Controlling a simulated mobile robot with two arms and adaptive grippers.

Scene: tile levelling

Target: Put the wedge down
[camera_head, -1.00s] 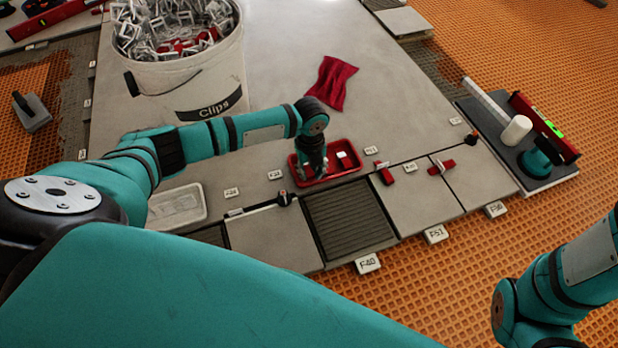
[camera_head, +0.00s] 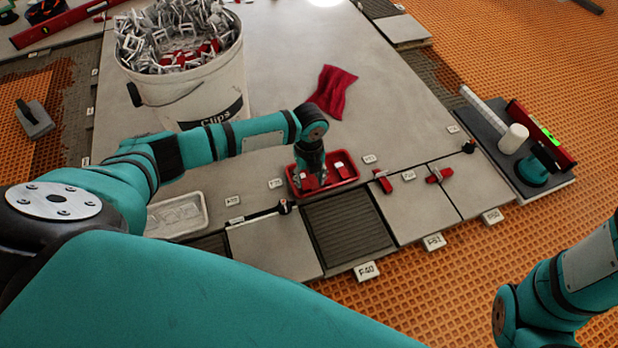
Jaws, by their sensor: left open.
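A red tray (camera_head: 353,180) lies on the large grey tile. Small red wedges are in it, one at its right side (camera_head: 342,168) and others close to the fingertips (camera_head: 309,182). My left gripper (camera_head: 313,179) points down into the left half of the tray and is open. Its fingertips are small here, and I cannot tell whether they touch a wedge. More red wedges sit in clips at the tile joints, one by the middle joint (camera_head: 382,181) and one farther right (camera_head: 439,174). My right arm shows at the lower right, but its gripper is out of view.
A white bucket of clips (camera_head: 190,88) stands behind my left arm. A red cloth (camera_head: 333,91) lies behind the tray. A clear shallow tray (camera_head: 177,216) is to the left. A dark board with tools (camera_head: 500,150) lies at the right. A ribbed bare bed (camera_head: 348,228) lies in front.

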